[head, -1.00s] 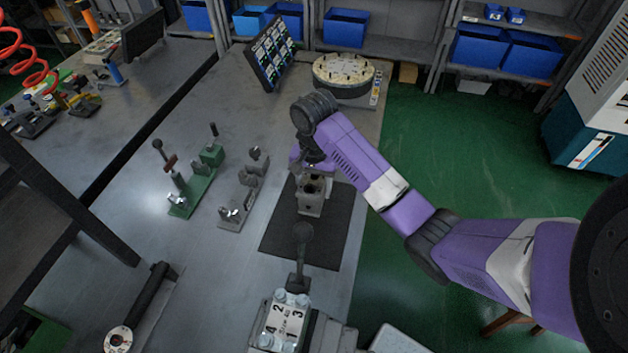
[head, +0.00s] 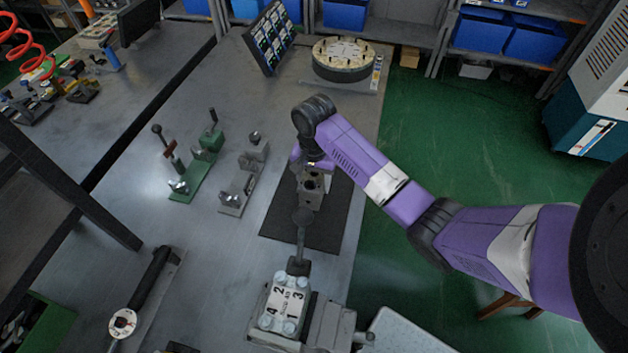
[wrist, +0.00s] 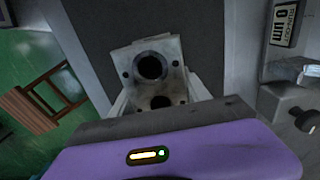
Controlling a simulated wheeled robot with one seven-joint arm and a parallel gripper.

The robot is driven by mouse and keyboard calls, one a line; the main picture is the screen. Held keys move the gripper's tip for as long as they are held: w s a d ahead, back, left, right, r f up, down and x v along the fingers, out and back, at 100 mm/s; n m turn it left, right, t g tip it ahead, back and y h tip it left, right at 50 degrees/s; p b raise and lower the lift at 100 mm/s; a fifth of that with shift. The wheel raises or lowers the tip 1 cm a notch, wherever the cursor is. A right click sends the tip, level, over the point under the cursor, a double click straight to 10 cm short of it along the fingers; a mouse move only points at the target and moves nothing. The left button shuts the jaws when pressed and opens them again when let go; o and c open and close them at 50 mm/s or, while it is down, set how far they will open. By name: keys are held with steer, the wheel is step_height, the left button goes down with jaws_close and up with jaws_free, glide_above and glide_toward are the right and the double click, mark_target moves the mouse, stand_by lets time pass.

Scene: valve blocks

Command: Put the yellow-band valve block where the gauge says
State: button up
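A grey valve block (head: 311,185) with dark round bores is below my wrist, over the dark mat (head: 285,228). In the wrist view the block (wrist: 150,66) fills the space just past my purple gripper body, with pale parts at both sides. My gripper (head: 312,168) appears shut on it; the fingertips are mostly hidden. I cannot make out a yellow band on the visible faces. Whether the block touches the mat is unclear. In the wrist view a small plate (wrist: 285,22) reads "RUN-OUT 0 µm". A dial gauge (head: 122,322) lies at lower left; its reading is too small.
A grey fixture (head: 236,195) and a green lever fixture (head: 190,180) stand left of the mat. A block with a numbered top (head: 284,305) and upright lever stands in front. A round plate (head: 344,58) and tilted panel (head: 270,40) are at the back.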

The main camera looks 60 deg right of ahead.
steer(key=o, duration=0.4)
step_height(320, 180, up, 12)
steer(key=p, duration=0.4)
steer(key=shift+r, duration=0.2)
steer(key=shift+s+f, duration=0.1)
stand_by(0.5)
